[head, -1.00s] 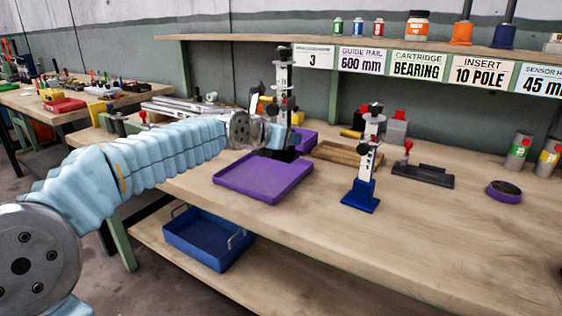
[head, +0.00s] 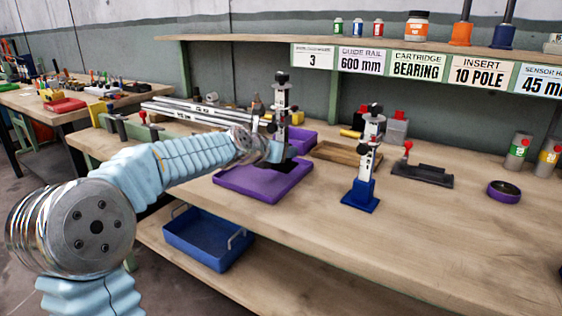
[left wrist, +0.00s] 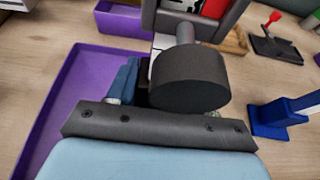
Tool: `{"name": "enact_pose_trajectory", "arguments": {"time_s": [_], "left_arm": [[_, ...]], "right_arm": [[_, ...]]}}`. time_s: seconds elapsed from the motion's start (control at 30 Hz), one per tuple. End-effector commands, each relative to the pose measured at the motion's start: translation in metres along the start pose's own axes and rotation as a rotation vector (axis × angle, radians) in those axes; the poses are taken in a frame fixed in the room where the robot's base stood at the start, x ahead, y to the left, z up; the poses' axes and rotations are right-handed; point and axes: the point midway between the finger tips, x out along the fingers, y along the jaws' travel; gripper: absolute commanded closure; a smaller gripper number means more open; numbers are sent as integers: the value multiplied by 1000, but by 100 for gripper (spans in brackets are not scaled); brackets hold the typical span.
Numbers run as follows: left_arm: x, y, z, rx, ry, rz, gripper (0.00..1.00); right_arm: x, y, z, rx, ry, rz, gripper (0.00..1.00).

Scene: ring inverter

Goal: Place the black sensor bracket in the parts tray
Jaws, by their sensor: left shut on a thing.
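The black sensor bracket (head: 281,103) is a tall white post with a black knob on top and a dark base. It stands upright over the back right part of the large purple tray (head: 238,184). My left gripper (head: 274,150) is shut on the bracket. I cannot tell whether the dark base touches the tray floor. In the left wrist view the bracket's dark round knob (left wrist: 190,82) is close to the camera and hides much of the fingers. The purple tray's floor and rim (left wrist: 62,110) show at left. My right gripper is not in view.
A similar bracket with a blue base (head: 360,195) stands to the right of the tray. A black fixture with a red knob (head: 422,174) is further right. The front right bench is clear.

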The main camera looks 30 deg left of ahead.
Motion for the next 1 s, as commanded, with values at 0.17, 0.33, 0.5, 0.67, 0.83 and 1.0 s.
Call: {"name": "enact_pose_trajectory", "arguments": {"time_s": [0.17,0.33,0.5,0.67,0.83,1.0], "left_arm": [[14,4,-27,-3,0,3,97],[16,3,-31,-2,-2,2,97],[16,3,-30,-1,-2,1,97],[17,2,-34,0,1,0,44],[17,3,-34,-1,1,1,23],[17,3,-34,-1,1,1,23]], "right_arm": [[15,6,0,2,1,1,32],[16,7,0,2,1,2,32],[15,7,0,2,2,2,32],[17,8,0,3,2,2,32],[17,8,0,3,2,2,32],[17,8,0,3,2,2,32]]}}
